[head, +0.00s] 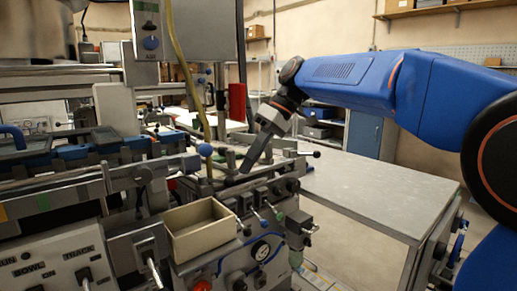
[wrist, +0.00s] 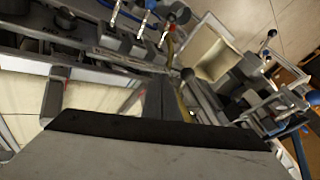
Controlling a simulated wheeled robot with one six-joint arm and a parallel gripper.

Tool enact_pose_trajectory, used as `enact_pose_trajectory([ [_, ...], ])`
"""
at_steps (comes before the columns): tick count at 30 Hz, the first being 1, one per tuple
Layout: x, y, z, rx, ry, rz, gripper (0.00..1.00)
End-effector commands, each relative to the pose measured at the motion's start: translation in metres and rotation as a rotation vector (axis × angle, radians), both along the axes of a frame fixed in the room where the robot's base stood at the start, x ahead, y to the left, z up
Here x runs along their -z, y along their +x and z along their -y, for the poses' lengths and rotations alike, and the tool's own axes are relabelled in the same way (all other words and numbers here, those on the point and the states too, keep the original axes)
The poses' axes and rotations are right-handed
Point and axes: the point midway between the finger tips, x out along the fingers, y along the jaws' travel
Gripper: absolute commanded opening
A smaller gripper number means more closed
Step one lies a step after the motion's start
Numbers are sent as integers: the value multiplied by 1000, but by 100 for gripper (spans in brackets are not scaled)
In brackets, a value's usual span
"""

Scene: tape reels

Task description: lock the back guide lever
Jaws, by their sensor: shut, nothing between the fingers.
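Guide levers stand on the grey machine (head: 270,190), but I cannot tell for sure which is the back guide lever. A lever with a blue ball knob (head: 205,149) is to the left of my gripper (head: 246,167). A lever with a black ball knob (head: 315,154) sticks out to the right at the rail's end. My gripper points down over the rails, its fingers together and empty. Contact with a lever cannot be seen.
An open beige bin (head: 200,232) sits at the machine's front; it also shows in the wrist view (wrist: 212,52). A control box (head: 185,30) with a yellow hose (head: 178,60) hangs above. A bare grey table (head: 375,190) is at the right.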

Motion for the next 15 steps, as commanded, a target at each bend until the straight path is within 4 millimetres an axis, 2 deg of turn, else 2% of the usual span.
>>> enact_pose_trajectory([
  [1, -1, -8, -5, -3, 1, 4, 0],
  [6, 2, -21, -15, -3, 1, 2, 0],
  [15, 2, -26, -18, 0, 1, 3, 0],
])
